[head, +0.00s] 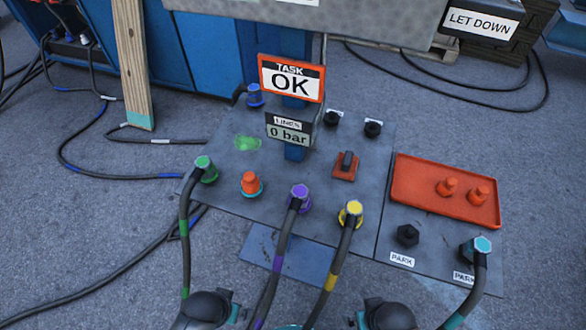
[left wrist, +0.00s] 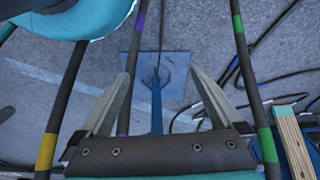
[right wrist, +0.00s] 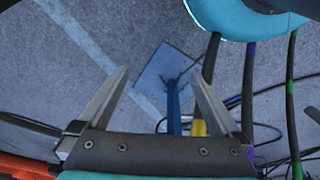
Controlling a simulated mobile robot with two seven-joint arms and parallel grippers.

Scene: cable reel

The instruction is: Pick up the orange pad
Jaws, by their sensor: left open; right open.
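A small orange-red square pad (head: 344,172) with a black upright grip on it lies on the grey panel in the head view, right of the 0 bar sign. My left gripper (left wrist: 160,73) is open with nothing between its fingers in the left wrist view. My right gripper (right wrist: 158,73) is also open and empty in the right wrist view. In the head view only dark parts of my two arms show at the bottom edge, well short of the pad, and the fingertips are not visible. The pad is not seen in either wrist view.
Hoses with green (head: 203,164), purple (head: 299,193), yellow (head: 352,209) and teal (head: 481,246) ends rise in front of the panel. An orange tray (head: 415,199) holds two orange caps. A grey overhang (head: 380,20) stands behind.

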